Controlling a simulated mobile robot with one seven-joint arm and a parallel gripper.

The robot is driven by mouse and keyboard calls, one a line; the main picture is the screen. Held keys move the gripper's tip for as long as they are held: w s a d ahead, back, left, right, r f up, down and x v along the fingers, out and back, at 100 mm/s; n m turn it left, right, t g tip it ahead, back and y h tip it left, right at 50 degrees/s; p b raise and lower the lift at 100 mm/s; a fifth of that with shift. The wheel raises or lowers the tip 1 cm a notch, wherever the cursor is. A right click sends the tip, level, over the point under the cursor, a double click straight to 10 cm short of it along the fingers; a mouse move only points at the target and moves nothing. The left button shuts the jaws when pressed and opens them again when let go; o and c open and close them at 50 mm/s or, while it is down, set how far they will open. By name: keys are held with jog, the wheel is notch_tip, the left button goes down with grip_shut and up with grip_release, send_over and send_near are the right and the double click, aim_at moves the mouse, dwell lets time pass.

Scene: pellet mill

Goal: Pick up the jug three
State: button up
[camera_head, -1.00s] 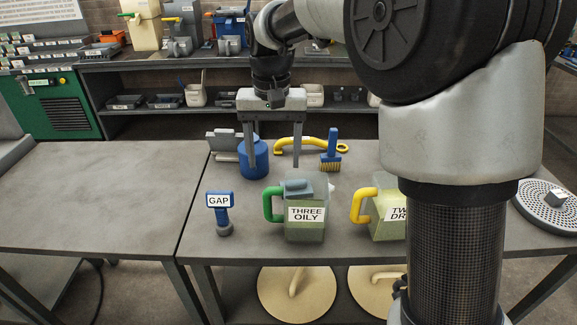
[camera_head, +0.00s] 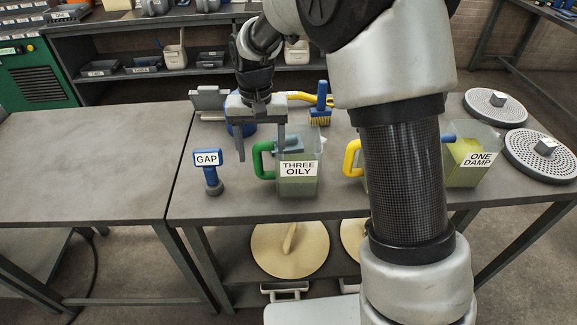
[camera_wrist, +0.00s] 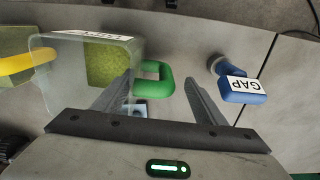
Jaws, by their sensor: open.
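The jug three (camera_head: 298,182) is a clear jug with a green handle (camera_head: 259,160), yellow-green contents and a label reading THREE OILY. It stands upright on the table (camera_head: 120,165). My gripper (camera_head: 260,155) is open, pointing down over the jug's handle side. In the wrist view my gripper (camera_wrist: 165,95) has the green handle (camera_wrist: 158,80) between its two fingers, seen from above. The jug's body (camera_wrist: 105,62) lies to the left there, partly behind the left finger. I cannot tell how far the fingertips reach down beside the handle.
A blue GAP tool (camera_head: 208,168) stands left of the jug. A yellow-handled jug (camera_head: 352,158) is mostly hidden by my arm, and jug ONE DAMP (camera_head: 470,160) stands farther right. The left tabletop is clear.

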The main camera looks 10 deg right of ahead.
aim_at(262, 142)
jog(key=f, duration=0.5)
jog(key=shift+s+d+f+b, duration=0.1)
jog(key=shift+s+d+b, duration=0.05)
jog(key=shift+d+b, duration=0.15)
jog(key=c, duration=1.6)
notch_tip(262, 142, up, 10)
jog(key=shift+r+p, duration=0.1)
jog(key=shift+p, duration=0.55)
jog(key=o, duration=0.8)
jog(key=shift+c, duration=0.2)
grip_shut()
